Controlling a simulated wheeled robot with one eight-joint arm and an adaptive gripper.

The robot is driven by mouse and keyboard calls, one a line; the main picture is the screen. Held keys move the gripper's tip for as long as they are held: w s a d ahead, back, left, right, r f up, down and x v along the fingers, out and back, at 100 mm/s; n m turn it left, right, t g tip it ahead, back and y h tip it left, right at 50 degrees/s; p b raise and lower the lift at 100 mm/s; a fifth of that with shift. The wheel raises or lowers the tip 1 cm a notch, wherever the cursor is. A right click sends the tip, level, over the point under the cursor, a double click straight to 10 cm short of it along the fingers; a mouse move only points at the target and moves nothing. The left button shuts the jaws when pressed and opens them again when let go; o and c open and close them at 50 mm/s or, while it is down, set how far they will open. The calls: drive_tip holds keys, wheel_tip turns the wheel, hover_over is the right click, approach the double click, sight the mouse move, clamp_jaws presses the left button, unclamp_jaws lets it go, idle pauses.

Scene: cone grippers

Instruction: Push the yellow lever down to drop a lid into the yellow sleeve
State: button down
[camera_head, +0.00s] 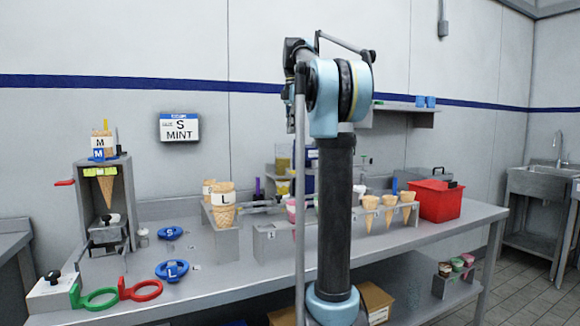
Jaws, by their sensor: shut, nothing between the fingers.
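A narrow yellow upright piece (106,125) shows at the top of the grey stand (84,210) on the left of the bench. It may be the yellow lever, but it is too small to be sure. I cannot make out a yellow sleeve with certainty. A cone wrapper marked M (102,140) stands on top of the stand, and a bare cone (106,188) hangs inside it. A red handle (64,183) sticks out to its left. My arm rises in the middle of the view and hides part of the bench. I cannot pick out my gripper's fingers.
Green (98,299) and red (140,290) rings lie at the bench's front left. Blue pieces marked S (170,233) and L (172,270) lie nearby. L-marked cones (222,199) stand in a holder. More cones (389,203) and a red bin (436,200) are at the right.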

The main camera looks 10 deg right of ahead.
drive_tip(key=shift+a+f, duration=0.1)
drive_tip(key=shift+a, duration=0.05)
wheel_tip(320, 180, down, 14)
drive_tip(key=shift+r, duration=0.1)
idle(0.7)
